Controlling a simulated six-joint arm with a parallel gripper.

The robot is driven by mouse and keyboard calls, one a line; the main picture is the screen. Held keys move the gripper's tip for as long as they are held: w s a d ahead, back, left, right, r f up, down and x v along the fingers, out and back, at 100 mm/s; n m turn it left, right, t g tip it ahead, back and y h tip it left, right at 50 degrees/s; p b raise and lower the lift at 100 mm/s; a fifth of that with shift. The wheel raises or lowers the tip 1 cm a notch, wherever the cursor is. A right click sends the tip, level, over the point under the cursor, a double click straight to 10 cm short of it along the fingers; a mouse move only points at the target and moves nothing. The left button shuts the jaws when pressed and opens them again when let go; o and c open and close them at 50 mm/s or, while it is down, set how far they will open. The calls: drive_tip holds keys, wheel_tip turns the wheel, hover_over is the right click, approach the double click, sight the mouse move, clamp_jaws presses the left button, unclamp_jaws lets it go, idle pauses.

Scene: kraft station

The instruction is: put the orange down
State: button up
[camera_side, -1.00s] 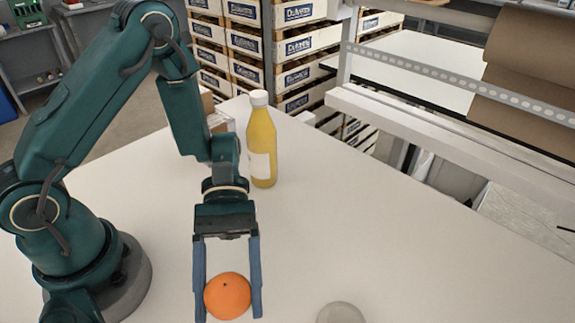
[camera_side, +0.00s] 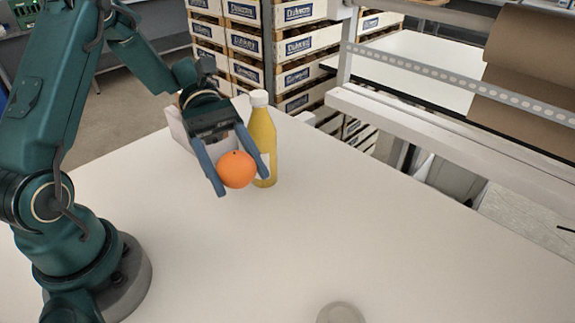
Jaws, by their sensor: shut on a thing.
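The orange (camera_side: 237,170) is held between the two blue-grey fingers of my gripper (camera_side: 243,180). My gripper is shut on it and tilted, with its fingers pointing down and to the right. The orange appears raised above the white table (camera_side: 230,260), in front of the yellow bottle, and covers part of that bottle in this view. The exact height of the orange above the table cannot be told.
A yellow bottle (camera_side: 262,135) with a white cap stands upright just behind my gripper. A pale box (camera_side: 181,131) is partly hidden behind the gripper. A pale round object (camera_side: 340,313) is cut off at the bottom edge. The table's middle and right are clear.

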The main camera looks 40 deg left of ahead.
drive_tip(key=w+a+n+t, duration=0.2)
drive_tip(key=a+n+t, duration=0.1)
drive_tip(key=a, duration=0.3)
hover_over(277, 235)
wheel_tip(277, 235, down, 7)
drive_tip(key=shift+s+f, duration=0.1)
drive_tip(key=shift+f, duration=2.1)
drive_tip(key=shift+f, duration=0.2)
drive_tip(key=o, duration=1.1)
drive_tip(key=shift+o, duration=0.2)
drive_tip(key=shift+r, duration=0.2)
